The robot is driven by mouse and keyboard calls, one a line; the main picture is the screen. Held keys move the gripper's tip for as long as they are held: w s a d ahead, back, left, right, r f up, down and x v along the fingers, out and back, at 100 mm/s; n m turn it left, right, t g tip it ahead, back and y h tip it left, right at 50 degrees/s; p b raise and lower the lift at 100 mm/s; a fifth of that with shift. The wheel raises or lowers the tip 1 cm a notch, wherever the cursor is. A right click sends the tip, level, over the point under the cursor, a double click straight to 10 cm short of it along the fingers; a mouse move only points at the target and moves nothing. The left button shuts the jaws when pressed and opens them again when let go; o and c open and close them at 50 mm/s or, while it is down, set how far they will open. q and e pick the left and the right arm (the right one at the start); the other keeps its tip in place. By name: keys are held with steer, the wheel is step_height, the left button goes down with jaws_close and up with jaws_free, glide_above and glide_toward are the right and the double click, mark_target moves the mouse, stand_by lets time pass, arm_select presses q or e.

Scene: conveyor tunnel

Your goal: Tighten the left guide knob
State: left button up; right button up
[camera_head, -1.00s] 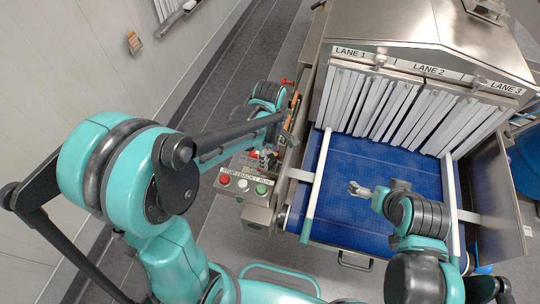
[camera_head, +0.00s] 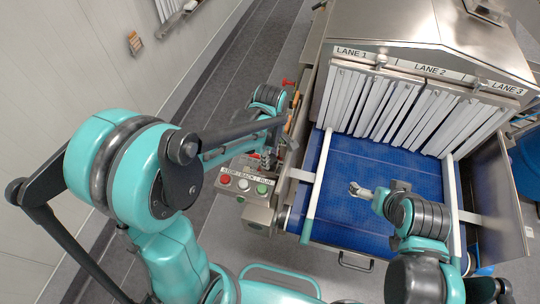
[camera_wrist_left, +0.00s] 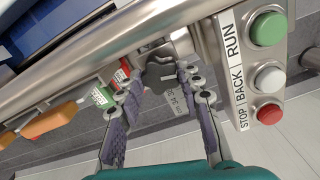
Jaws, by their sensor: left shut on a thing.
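The left guide knob (camera_wrist_left: 160,74) is a dark lobed knob below the steel side rail in the left wrist view. My left gripper (camera_wrist_left: 164,84) has a finger on either side of it and is shut on it. In the head view my left gripper (camera_head: 268,161) is at the conveyor's left side, just above the button box, and the knob is hard to make out there. The white left guide rail (camera_head: 318,185) runs along the blue belt (camera_head: 345,220). My right gripper (camera_head: 359,189) is over the belt, its finger opening too small to judge.
The button box (camera_head: 245,186) with red, white and green buttons sits close to my left gripper. Orange handles (camera_wrist_left: 48,122) and green and red tags (camera_wrist_left: 104,95) line the rail. The tunnel's strip curtain (camera_head: 395,110) hangs behind the belt.

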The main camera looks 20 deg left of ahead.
arm_select(q)
steer(key=m+b, duration=0.1)
steer(key=m, duration=0.2)
steer(key=shift+m, duration=0.3)
steer(key=m+b, duration=0.1)
steer(key=m, duration=0.3)
steer(key=shift+m, duration=0.3)
steer(key=m, duration=0.3)
steer(key=shift+m+b, duration=0.3)
steer(key=m, duration=0.4)
steer(key=shift+b, duration=0.3)
steer(key=m, duration=0.9)
steer(key=shift+m+b, duration=0.3)
steer(key=shift+b, duration=0.1)
steer(key=m, duration=0.4)
steer(key=shift+m, duration=1.9)
